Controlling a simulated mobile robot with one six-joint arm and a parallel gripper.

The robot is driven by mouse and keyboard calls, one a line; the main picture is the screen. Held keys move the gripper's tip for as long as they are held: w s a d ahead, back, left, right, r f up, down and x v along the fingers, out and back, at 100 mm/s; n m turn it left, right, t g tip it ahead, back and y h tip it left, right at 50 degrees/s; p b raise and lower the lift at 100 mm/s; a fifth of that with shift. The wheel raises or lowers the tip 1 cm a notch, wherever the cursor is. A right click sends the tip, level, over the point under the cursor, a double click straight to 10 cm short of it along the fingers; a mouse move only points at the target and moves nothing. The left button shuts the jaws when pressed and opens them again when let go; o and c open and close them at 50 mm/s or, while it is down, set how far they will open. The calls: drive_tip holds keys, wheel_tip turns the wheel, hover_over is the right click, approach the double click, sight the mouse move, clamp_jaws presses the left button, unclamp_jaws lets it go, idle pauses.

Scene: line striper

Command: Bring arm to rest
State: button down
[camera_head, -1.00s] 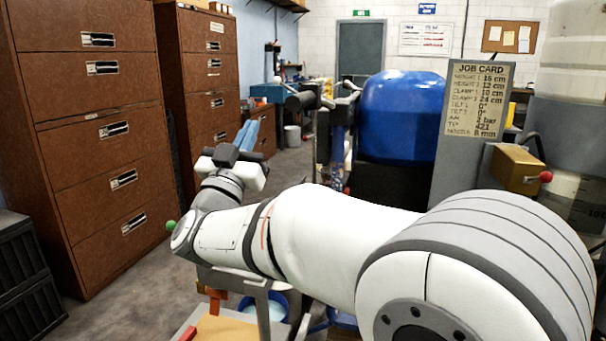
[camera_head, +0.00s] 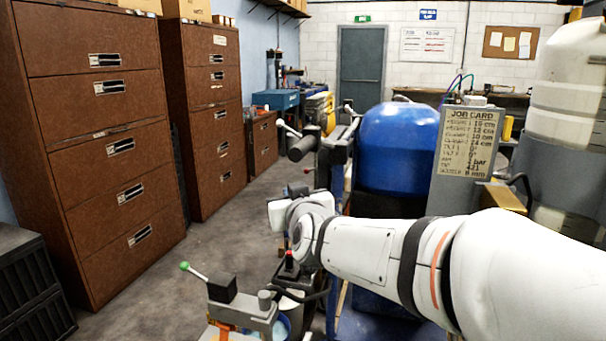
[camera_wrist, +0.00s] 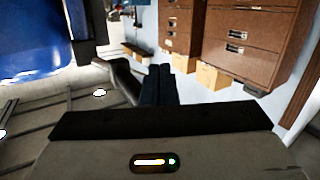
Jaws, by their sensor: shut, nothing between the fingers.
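My arm (camera_head: 370,255) reaches from the lower right toward the middle of the head view, its white wrist end beside the line striper. My gripper is hidden behind the wrist in the head view. In the wrist view my gripper (camera_wrist: 161,72) shows two dark fingers close together, shut and empty. The line striper has a blue tank (camera_head: 398,150), dark handle grips (camera_head: 303,148) and a job card (camera_head: 466,142). A lever with a green knob (camera_head: 185,266) stands at its lower front, left of my wrist.
Brown drawer cabinets (camera_head: 92,140) line the left side, with a black crate (camera_head: 30,290) in front. Open grey floor (camera_head: 215,245) lies between the cabinets and the striper. A white tank (camera_head: 570,85) stands at the right. A grey door (camera_head: 361,80) is at the back.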

drive_tip(key=s+d+f+m+g+h+p, duration=0.1)
drive_tip(key=s+d+f+g+p, duration=0.1)
drive_tip(key=s, duration=0.6)
drive_tip(key=s+d+f+m+g+h+p, duration=0.1)
drive_tip(key=s+d+f+g+p, duration=0.2)
drive_tip(key=s+d+g+p, duration=0.2)
drive_tip(key=s+d+f+m+g+h+p, duration=0.1)
drive_tip(key=s+d+f+g+h+p, duration=0.1)
drive_tip(key=s+d+g, duration=0.4)
drive_tip(key=s+d+f+p, duration=0.1)
drive_tip(key=s+d, duration=0.3)
drive_tip(key=s, duration=0.2)
drive_tip(key=shift+s+d+m+g+p, duration=0.2)
drive_tip(key=shift+s+m+g+p, duration=0.2)
